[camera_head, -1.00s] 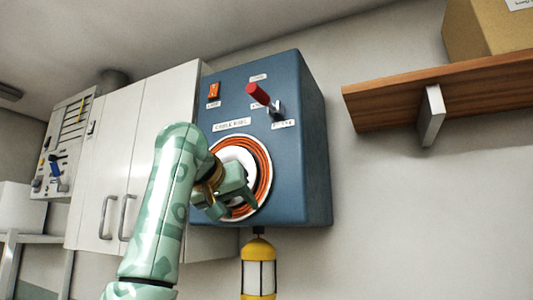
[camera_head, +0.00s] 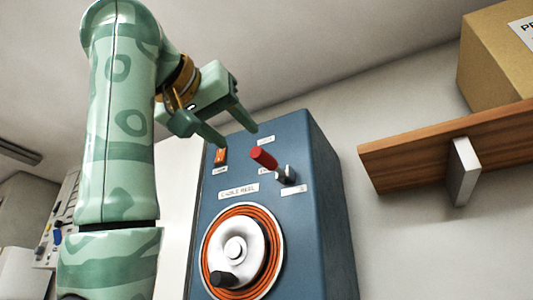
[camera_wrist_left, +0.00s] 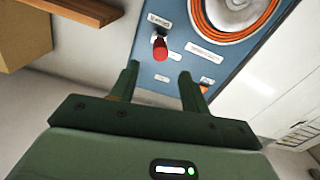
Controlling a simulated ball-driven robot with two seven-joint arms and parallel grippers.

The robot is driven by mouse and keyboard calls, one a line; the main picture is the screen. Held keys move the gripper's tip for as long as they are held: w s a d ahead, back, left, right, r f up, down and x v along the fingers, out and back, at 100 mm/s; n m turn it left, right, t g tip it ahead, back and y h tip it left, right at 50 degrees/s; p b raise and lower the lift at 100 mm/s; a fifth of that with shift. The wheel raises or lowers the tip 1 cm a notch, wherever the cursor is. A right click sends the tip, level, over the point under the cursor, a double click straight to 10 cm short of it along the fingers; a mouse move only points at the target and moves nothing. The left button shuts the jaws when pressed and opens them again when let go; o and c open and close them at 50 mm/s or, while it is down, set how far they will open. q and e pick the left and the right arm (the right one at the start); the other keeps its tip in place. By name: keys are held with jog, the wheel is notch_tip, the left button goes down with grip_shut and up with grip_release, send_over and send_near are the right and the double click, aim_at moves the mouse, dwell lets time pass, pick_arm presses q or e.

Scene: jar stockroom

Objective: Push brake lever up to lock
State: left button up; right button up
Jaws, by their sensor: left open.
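In the left wrist view the red grip (camera_wrist_left: 160,50) shows just beyond the gap between my open fingertips (camera_wrist_left: 160,72). My right gripper is not in view.
An orange switch (camera_head: 220,156) is left of the lever, close to one fingertip. The orange cable reel (camera_head: 273,243) with a black crank knob is below. A wooden shelf (camera_head: 400,156) with a cardboard box (camera_head: 490,60) juts out at the right.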

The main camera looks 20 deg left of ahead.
aim_at(265, 166)
pick_arm(q)
jog(key=w+p, duration=0.1)
jog(key=w, duration=0.2)
jog(key=w+d+p, duration=0.1)
jog(key=w+p, duration=0.1)
jog(key=w, duration=0.2)
jog(key=w+d+p, duration=0.1)
jog(key=w, duration=0.2)
jog(key=shift+w+r, duration=0.1)
jog(key=shift+w, duration=0.25)
jog(key=shift+w+p, duration=0.35)
jog(key=shift+w, duration=0.05)
grip_shut()
